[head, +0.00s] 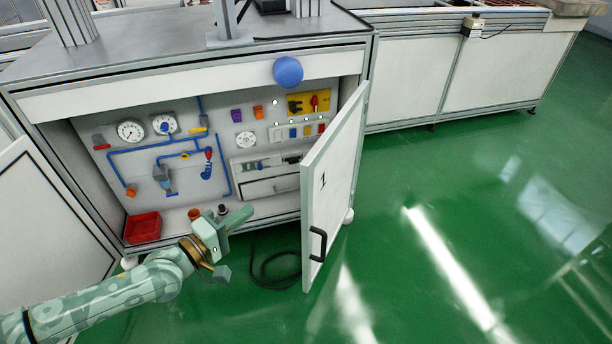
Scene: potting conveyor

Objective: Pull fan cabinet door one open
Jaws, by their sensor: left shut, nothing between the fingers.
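Fan cabinet door one (334,184) is the white panel marked "1" at the cabinet's right side. It stands swung well out from the cabinet front, so the inside shows. Its black handle (318,244) is low on the door's free edge, on the face turned to me. My left gripper (234,222) is in front of the cabinet's lower opening, left of the door. It is shut with nothing in it and apart from the handle. My right gripper is not in view.
Inside the cabinet (195,80) are gauges, blue pipes and switches, with a red bin (142,228) at lower left. Another white door (40,225) stands open at left. A black cable (274,280) lies on the floor. The green floor at right is clear.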

